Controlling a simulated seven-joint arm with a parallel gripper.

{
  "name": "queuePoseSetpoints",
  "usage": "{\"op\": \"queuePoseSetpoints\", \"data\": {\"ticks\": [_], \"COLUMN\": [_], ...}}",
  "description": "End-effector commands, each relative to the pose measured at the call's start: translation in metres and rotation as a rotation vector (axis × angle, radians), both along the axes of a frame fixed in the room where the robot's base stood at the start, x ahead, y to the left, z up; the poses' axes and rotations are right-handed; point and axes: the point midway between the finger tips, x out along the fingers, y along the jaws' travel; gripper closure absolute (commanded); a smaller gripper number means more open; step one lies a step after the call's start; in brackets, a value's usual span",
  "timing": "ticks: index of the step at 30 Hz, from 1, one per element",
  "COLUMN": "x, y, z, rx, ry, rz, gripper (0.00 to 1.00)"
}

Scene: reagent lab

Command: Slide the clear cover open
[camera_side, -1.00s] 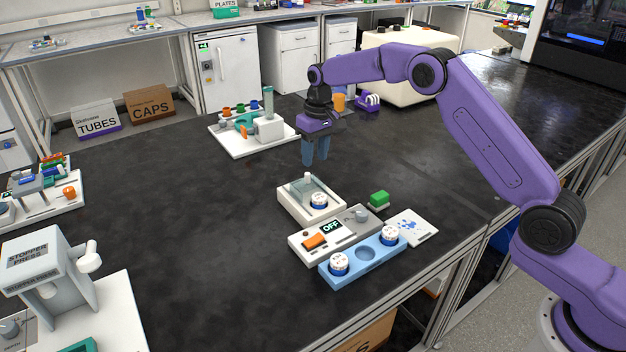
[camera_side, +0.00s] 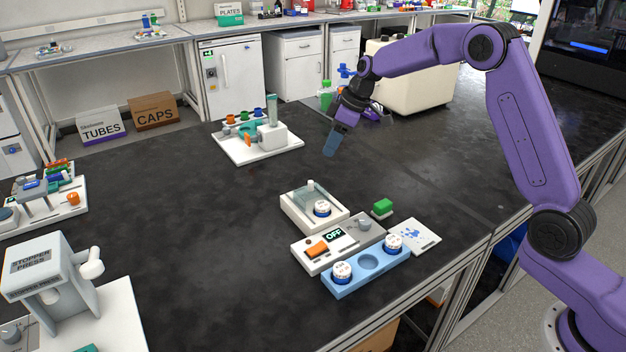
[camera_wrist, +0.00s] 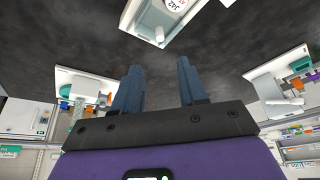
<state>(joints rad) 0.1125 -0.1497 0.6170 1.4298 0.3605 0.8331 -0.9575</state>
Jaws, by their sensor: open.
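The white instrument box (camera_side: 291,214) stands mid-bench. Its clear cover (camera_side: 309,196) has a small upright knob near the back. A white-topped vial with a blue band (camera_side: 322,208) shows at the box's front; I cannot tell whether the cover lies over it. My gripper (camera_side: 332,146) is in the air behind the box, well apart from it, tilted with its fingers pointing down and slightly left. In the wrist view, my gripper (camera_wrist: 158,82) has its two blue fingers spread with nothing between them. Part of the box (camera_wrist: 132,28) shows at the top edge there.
A control unit reading OFF (camera_side: 372,228) adjoins the box, with a blue rack (camera_side: 340,286) of two vials in front. A white station (camera_side: 237,150) stands behind left.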

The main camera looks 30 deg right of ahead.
Motion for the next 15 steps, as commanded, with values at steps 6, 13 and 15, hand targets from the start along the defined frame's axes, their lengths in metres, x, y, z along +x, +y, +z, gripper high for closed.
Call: {"op": "queuePoseSetpoints", "data": {"ticks": [6, 13, 15], "x": [0.011, 0.023, 0.026], "y": [0.012, 0.024, 0.027], "z": [-0.04, -0.08, -0.091], "rx": [-0.001, -0.001, -0.001], "ry": [0.003, 0.003, 0.003], "rz": [0.001, 0.002, 0.001], "gripper": [0.58, 0.58, 0.58]}}
